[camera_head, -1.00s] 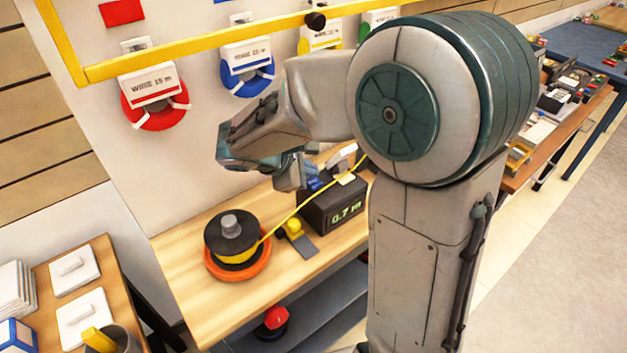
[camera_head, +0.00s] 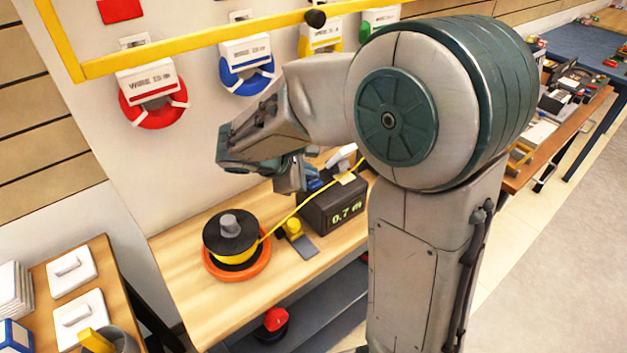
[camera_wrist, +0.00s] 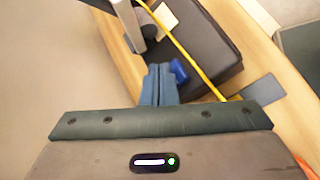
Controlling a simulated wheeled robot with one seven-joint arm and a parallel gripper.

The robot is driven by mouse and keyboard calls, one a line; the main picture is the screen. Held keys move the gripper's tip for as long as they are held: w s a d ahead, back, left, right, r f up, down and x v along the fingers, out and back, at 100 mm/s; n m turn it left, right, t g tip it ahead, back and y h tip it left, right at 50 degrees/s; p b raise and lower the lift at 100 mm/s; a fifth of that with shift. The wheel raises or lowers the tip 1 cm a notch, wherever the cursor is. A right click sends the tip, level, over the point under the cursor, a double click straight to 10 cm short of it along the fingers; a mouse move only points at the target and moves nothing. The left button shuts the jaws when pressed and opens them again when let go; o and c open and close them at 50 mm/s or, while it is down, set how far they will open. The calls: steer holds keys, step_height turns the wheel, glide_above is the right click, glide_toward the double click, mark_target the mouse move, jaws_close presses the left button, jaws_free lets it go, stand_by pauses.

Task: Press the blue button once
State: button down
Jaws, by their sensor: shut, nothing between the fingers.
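The blue button (camera_wrist: 178,71) shows in the wrist view at the side of a black box (camera_wrist: 200,45), just right of my fingertips. In the head view a small blue part (camera_head: 314,182) shows beside my gripper, partly hidden by it. My gripper (camera_wrist: 158,70) is shut and empty, its fingers together and pointing toward the box. In the head view my gripper (camera_head: 291,184) hangs over the bench, left of the box's top. Whether the fingertips touch the button I cannot tell. The box front (camera_head: 335,215) reads 0.7 m in green.
A yellow wire (camera_head: 300,205) runs from a spool (camera_head: 230,240) on an orange base to the box. A yellow clamp piece (camera_head: 293,227) sits between them on the wooden bench (camera_head: 190,290). A yellow rail (camera_head: 200,50) crosses before hanging wire coils.

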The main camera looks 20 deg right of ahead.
mark_target(309, 183)
steer(key=shift+f+b, duration=0.5)
stand_by(0.3)
steer(key=shift+r, duration=0.1)
steer(key=shift+r+p, duration=0.7)
steer(key=shift+r, duration=0.15)
step_height(309, 183, up, 5)
steer(key=p, duration=0.4)
stand_by(0.9)
